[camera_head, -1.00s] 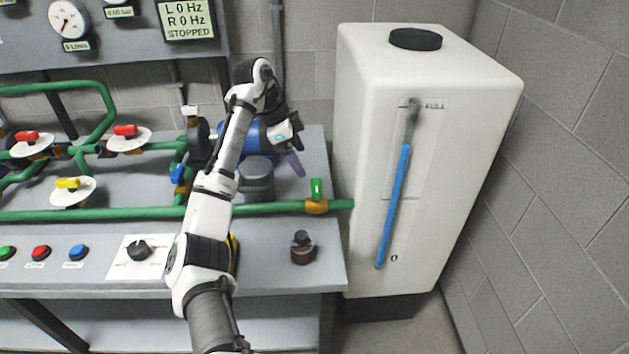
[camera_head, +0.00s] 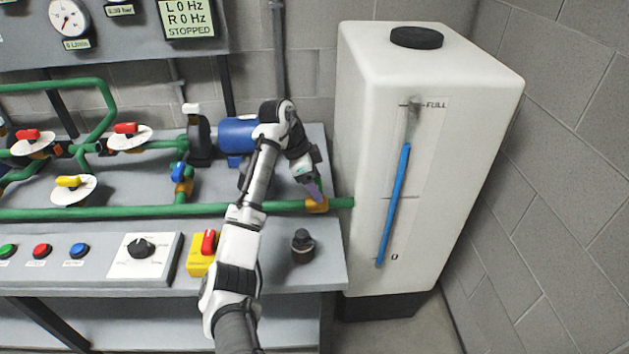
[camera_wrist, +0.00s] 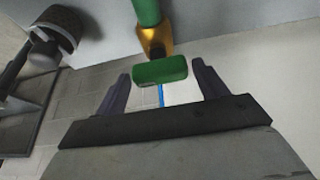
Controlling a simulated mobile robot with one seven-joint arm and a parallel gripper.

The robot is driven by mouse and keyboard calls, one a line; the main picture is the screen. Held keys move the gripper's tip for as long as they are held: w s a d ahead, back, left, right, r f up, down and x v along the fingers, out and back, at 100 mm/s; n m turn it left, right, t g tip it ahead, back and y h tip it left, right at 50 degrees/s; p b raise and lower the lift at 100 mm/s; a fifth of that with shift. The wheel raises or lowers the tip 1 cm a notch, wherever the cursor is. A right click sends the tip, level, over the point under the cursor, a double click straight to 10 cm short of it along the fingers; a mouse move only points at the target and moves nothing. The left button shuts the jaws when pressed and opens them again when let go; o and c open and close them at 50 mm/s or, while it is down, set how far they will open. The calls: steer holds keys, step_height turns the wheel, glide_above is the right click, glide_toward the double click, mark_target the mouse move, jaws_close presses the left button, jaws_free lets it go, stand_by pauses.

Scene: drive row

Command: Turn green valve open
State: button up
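The green valve handle (camera_wrist: 160,70) shows in the wrist view between the two fingertips of my gripper (camera_wrist: 163,80). The fingers are spread with a gap on both sides of the handle. The handle sits on a brass valve body (camera_wrist: 155,40) on the green pipe (camera_wrist: 146,10). In the head view the brass body (camera_head: 317,205) is near the pipe's right end, beside the tank. My gripper (camera_head: 315,190) is over it there and hides the green handle.
A white tank (camera_head: 460,150) with a blue level gauge stands just right of the valve. A dark knobbed fitting (camera_head: 303,246) stands on the bench in front. A yellow box with a red switch (camera_head: 204,252) is left of it. A blue motor (camera_head: 237,135) is behind.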

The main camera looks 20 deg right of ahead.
steer(key=c, duration=0.7)
steer(key=shift+n+p, duration=0.3)
steer(key=n+t+p, duration=0.1)
steer(key=n+p, duration=0.1)
steer(key=shift+s+r+n, duration=0.1)
steer(key=shift+r+n, duration=0.05)
steer(key=shift+n, duration=0.15)
steer(key=n+t+p, duration=0.1)
steer(key=n+p, duration=0.1)
steer(key=n, duration=0.1)
steer(key=shift+s+n+t+p, duration=0.1)
steer(key=shift+n+t+p, duration=0.2)
steer(key=shift+p, duration=0.05)
steer(key=n+t+p, duration=0.1)
steer(key=n+p, duration=0.1)
steer(key=n, duration=0.1)
steer(key=n+t+y+p, duration=0.1)
steer(key=n+p, duration=0.2)
steer(key=shift+s+d, duration=0.15)
steer(key=n+y+p, duration=0.1)
steer(key=n, duration=0.1)
steer(key=n+y+p, duration=0.1)
steer(key=n, duration=0.2)
steer(key=shift+t, duration=0.4)
